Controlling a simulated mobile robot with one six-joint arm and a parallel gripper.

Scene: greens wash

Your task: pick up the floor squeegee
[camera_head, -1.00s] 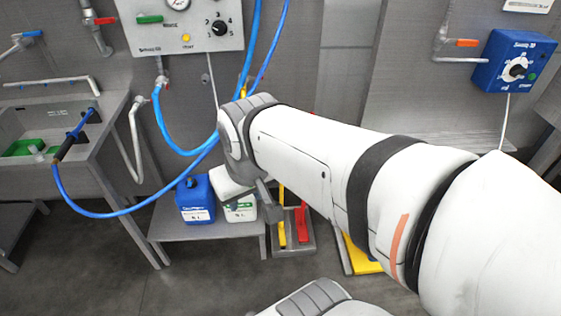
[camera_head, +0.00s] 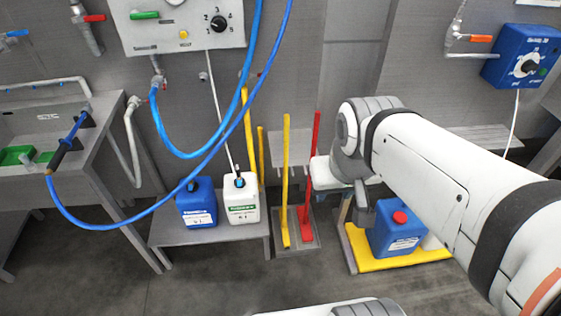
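Several long-handled tools stand upright between the low bench and the yellow tray. A yellow pole (camera_head: 285,180) and a red pole (camera_head: 312,165) rise from a grey floor stand. More yellow poles (camera_head: 249,125) stand behind the white jug. The tool heads are low and small, so I cannot tell which one is the floor squeegee. My gripper (camera_head: 362,218) is partly hidden behind my own arm, to the right of the red pole and above the yellow tray. It looks apart from the poles. Its fingers do not show clearly.
A blue jug (camera_head: 197,203) and a white jug (camera_head: 241,203) stand on the low bench (camera_head: 180,235). A blue canister (camera_head: 395,235) with a red cap sits on the yellow tray (camera_head: 375,264). A blue hose (camera_head: 165,130) hangs at the left. The front floor (camera_head: 200,285) is clear.

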